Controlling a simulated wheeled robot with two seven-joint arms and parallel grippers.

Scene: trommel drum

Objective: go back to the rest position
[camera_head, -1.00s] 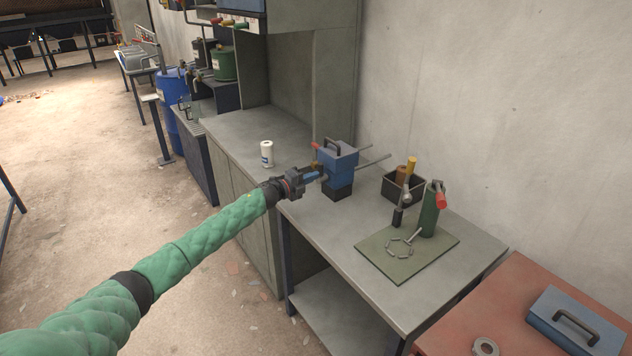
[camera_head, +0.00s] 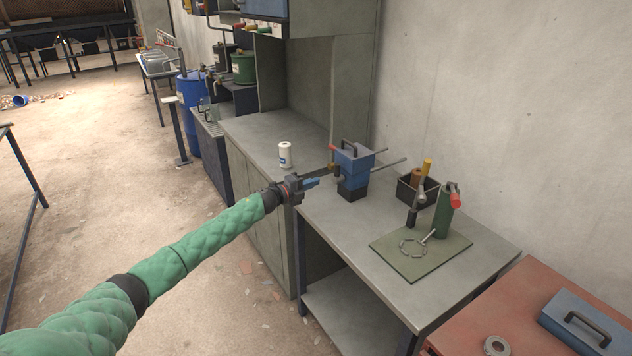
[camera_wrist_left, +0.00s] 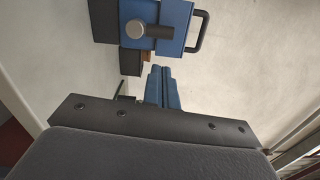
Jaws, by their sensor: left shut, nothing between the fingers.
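My left gripper (camera_head: 318,181) is at the end of the green-sleeved arm coming in from the left. Its blue fingers are shut with nothing between them. It hangs in front of the left part of the grey workbench (camera_head: 360,285), apart from the blue box-shaped device (camera_head: 353,163) on a dark base. In the left wrist view, the closed fingers (camera_wrist_left: 163,88) show in the middle, with the blue device (camera_wrist_left: 172,22), its dark handle and round knob above them. My right gripper is not in view.
A white bottle (camera_head: 285,155) stands on the counter behind. A black bin (camera_head: 407,188), a green cylinder (camera_head: 444,212) and a green mat (camera_head: 400,262) are on the bench. A red table (camera_head: 500,315) with a blue toolbox stands at lower right. Open floor lies left.

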